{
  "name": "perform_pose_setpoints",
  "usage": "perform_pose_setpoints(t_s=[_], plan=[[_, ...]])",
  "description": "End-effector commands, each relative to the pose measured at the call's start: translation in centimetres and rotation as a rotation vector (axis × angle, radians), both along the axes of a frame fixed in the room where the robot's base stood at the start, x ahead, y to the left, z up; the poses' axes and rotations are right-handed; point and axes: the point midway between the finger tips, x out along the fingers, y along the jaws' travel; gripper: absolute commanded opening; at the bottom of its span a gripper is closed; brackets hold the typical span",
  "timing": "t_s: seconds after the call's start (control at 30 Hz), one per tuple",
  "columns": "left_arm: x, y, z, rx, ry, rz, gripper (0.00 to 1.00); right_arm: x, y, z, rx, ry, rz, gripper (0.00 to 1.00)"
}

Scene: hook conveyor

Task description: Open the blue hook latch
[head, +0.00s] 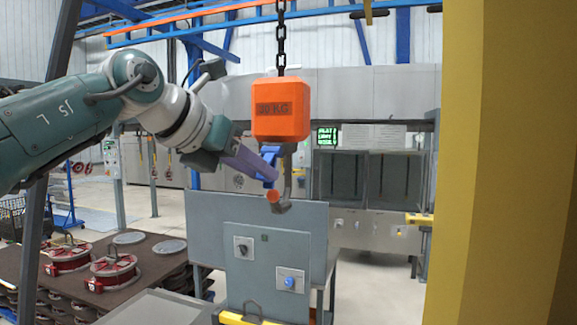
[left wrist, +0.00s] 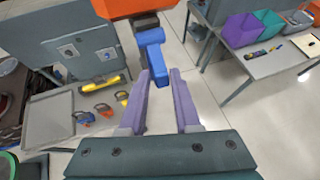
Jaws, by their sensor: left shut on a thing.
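The blue hook latch (head: 269,160) sits on the hook just below the orange weight block (head: 281,110), which hangs from a chain. The grey metal hook (head: 287,180) curves down beneath the block. My left gripper (head: 262,170) reaches in from the left, with its purple fingers at the latch. In the left wrist view the blue latch (left wrist: 153,56) lies between the fingertips of my left gripper (left wrist: 164,74), which is shut on it. The fingers partly cover the latch in the head view. My right gripper is not in view.
A grey panel (head: 215,215) with knobs stands below the hook. A yellow column (head: 510,160) fills the right side. Red round parts (head: 113,270) lie on a dark table at lower left. The left wrist view shows a table (left wrist: 285,65) with coloured bins.

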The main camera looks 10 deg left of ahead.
Motion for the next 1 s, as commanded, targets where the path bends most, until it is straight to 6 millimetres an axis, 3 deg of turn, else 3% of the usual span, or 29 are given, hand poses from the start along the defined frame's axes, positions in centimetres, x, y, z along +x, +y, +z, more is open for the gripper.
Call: perform_pose_setpoints(t_s=[0.17, 1.0], plan=[[-0.1, -0.6, 0.5, -0.008, -0.007, -0.013, 0.00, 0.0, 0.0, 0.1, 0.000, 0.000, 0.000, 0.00], [-0.5, -0.6, 2.7, 0.025, 0.169, -0.014, 0.00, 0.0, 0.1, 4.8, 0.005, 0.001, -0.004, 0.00]])
